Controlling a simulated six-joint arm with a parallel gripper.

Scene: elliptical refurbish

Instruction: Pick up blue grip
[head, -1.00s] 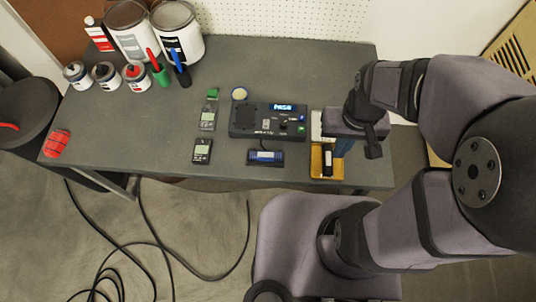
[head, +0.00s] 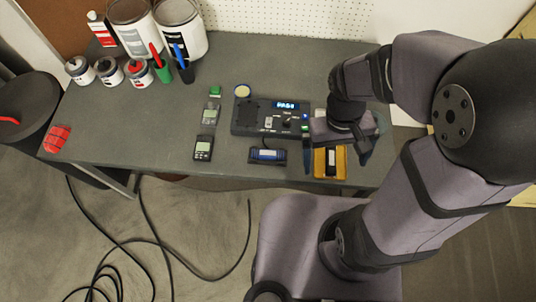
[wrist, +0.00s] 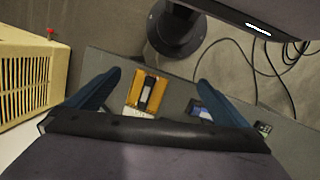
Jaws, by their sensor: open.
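A blue-and-black grip-like piece with a pale label (head: 267,155) lies on the workbench, just below the black test box. In the wrist view it shows as a small blue patch (wrist: 200,107) beside the right finger, which partly hides it. My gripper (head: 335,161) is open and empty, its two blue fingers spread. It is above the yellow tray (head: 319,163), to the right of the blue piece. In the wrist view the yellow tray (wrist: 137,88), holding a black piece with a white label (wrist: 147,91), appears between the fingers.
The black test box (head: 247,117) with a lit display stands left of my gripper. Small meters (head: 203,148) lie farther left. Paint cans (head: 180,30) and red and blue upright handles stand at the back left. The bench's left middle is clear.

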